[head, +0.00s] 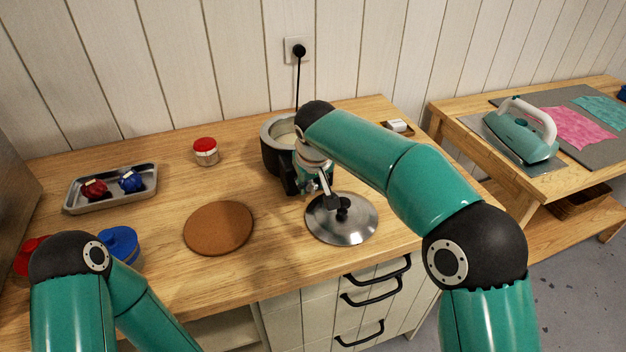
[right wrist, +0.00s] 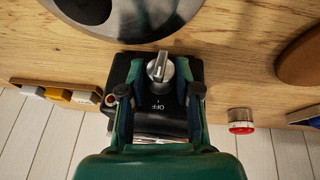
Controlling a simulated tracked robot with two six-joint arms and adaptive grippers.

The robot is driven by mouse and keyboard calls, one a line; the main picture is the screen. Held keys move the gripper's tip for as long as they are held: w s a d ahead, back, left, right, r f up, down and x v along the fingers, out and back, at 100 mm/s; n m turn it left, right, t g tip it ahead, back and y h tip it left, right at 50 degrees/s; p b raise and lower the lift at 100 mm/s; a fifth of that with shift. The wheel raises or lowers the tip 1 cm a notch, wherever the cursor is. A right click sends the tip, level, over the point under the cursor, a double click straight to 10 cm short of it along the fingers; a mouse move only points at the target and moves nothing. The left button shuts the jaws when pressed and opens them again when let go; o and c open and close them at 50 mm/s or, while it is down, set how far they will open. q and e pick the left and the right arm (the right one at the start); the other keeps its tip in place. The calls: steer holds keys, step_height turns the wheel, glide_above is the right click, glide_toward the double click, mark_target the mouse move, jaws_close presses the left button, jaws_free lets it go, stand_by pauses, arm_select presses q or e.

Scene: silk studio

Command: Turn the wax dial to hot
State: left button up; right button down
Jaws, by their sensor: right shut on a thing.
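The wax warmer (head: 272,158) is a dark round pot with a pale rim, standing at the back of the bench. In the right wrist view its black control box (right wrist: 145,72) carries the silver wax dial (right wrist: 160,68), with OFF printed just below it. I cannot tell the dial's setting. In the head view my right arm hides the dial and much of the warmer. My left gripper is out of view.
A metal lid (head: 341,222) lies in front of the warmer. A cork mat (head: 218,228), a red-lidded jar (head: 206,152) and a metal tray (head: 110,203) are to the left. A small white item (head: 397,126) is on the right. An iron (head: 520,130) stands on another table.

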steer(key=shift+w+d+r+m+g+y+p, duration=0.1)
steer(key=shift+d+m+g+y+p, duration=0.1)
steer(key=shift+y+p, duration=0.3)
steer(key=shift+d+r+m+g+y+p, duration=0.1)
steer(key=shift+d+m+g+y+p, duration=0.15)
steer(key=shift+y, duration=0.45)
steer(key=shift+f+y, duration=0.1)
steer(key=shift+y, duration=0.5)
steer(key=shift+w+f+m+g+y, duration=0.1)
steer(key=shift+m+g+y, duration=0.2)
steer(key=shift+y, duration=0.6)
steer(key=c, duration=0.8)
jaws_free()
